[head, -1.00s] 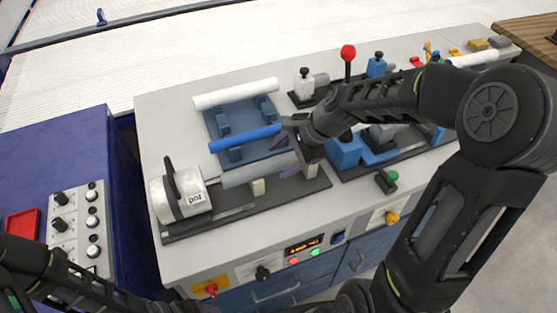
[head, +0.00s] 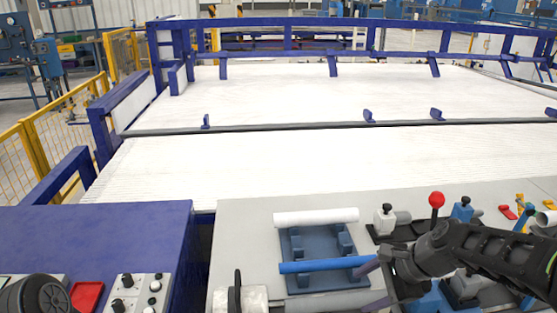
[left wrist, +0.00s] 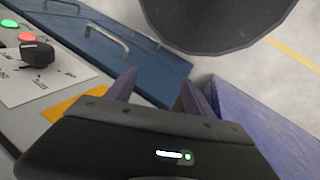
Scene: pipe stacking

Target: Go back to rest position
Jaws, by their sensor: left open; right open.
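My right gripper (head: 371,286) is open at the right end of the blue pipe (head: 318,266). One finger appears by the pipe's end and the other lower, near a grey pipe; I cannot tell whether they touch. The blue pipe lies across the blue rack (head: 299,247). A white pipe (head: 316,217) lies along its back edge. My left gripper (left wrist: 155,93) shows in the left wrist view, open with nothing between its fingers, near the blue cabinet front; its fingers are out of the head view.
A red-knobbed lever (head: 436,200) and small fixtures stand right of the rack. A blue cabinet (head: 100,235) with a knob panel (head: 140,293) stands left. The white conveyor bed (head: 300,155) behind is clear. In the left wrist view, drawer handles (left wrist: 108,37) stick out.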

